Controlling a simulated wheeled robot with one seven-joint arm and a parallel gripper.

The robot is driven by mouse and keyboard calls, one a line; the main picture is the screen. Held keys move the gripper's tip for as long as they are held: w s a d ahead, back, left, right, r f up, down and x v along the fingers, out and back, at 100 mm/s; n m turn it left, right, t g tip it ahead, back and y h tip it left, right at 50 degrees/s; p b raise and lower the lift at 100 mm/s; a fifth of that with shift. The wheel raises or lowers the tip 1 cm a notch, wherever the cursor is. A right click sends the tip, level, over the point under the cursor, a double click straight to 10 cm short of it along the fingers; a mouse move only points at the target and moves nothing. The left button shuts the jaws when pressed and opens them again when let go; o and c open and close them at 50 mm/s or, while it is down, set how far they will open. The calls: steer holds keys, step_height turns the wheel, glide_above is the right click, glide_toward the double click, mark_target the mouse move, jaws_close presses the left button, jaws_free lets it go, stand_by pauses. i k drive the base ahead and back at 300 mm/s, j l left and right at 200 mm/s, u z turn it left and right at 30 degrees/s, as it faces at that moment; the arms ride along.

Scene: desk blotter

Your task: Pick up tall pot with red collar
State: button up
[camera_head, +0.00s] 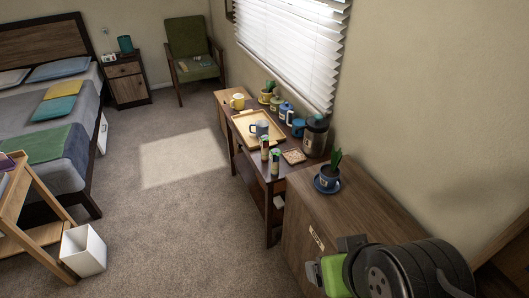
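No red collar can be made out clearly on any vessel at this size. The tallest vessel is a dark, wide canister (315,136) standing upright at the right back of the dark wooden table (248,166). A slimmer white and blue vessel (286,113) stands further back, and two narrow upright cylinders (275,162) stand at the table's front edge. My gripper (332,262) is at the bottom right, over the near cabinet and apart from all these vessels. Its fingers are partly hidden by its own body, and I cannot tell their opening.
A plant in a blue pot (327,181) stands on the near wooden cabinet (300,215), between my gripper and the table. A blue mug (298,128) and a coaster (293,156) crowd the canister.

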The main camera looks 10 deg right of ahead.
mark_target(263, 141)
steer(key=i+j, duration=0.5)
steer(key=i, duration=0.2)
steer(key=i+j+z, duration=0.1)
steer(key=i+j, duration=0.4)
steer(key=i, duration=0.2)
steer(key=i+j, duration=0.55)
steer(key=i, duration=0.15)
